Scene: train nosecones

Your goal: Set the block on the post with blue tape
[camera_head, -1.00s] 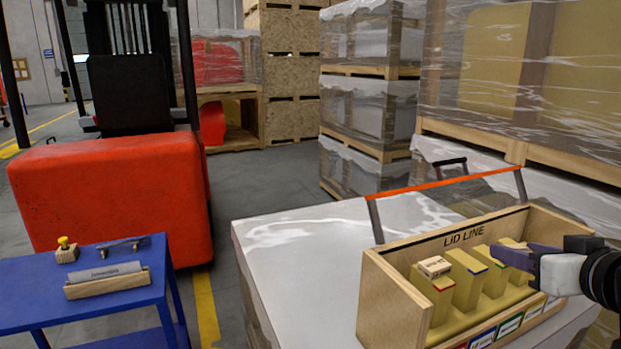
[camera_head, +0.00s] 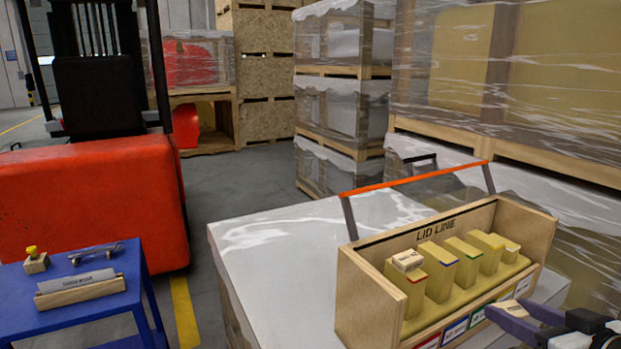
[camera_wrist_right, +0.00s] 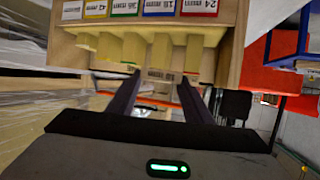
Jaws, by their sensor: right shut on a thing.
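A small pale block (camera_head: 408,260) with dark lettering lies on top of the post with red tape (camera_head: 416,292), at the left end of the wooden box. The post with blue tape (camera_head: 438,270) stands just right of it, its top bare. My right gripper (camera_head: 506,308) is outside the box's front, near its right end, apart from that block. My left gripper is not in view.
The wooden box (camera_head: 362,300) has several posts and coloured labels along its front. It stands on a wrapped pallet load (camera_head: 270,265). An orange bar (camera_head: 415,178) rises behind it. A blue cart (camera_head: 80,315) and a red forklift (camera_head: 90,205) are left.

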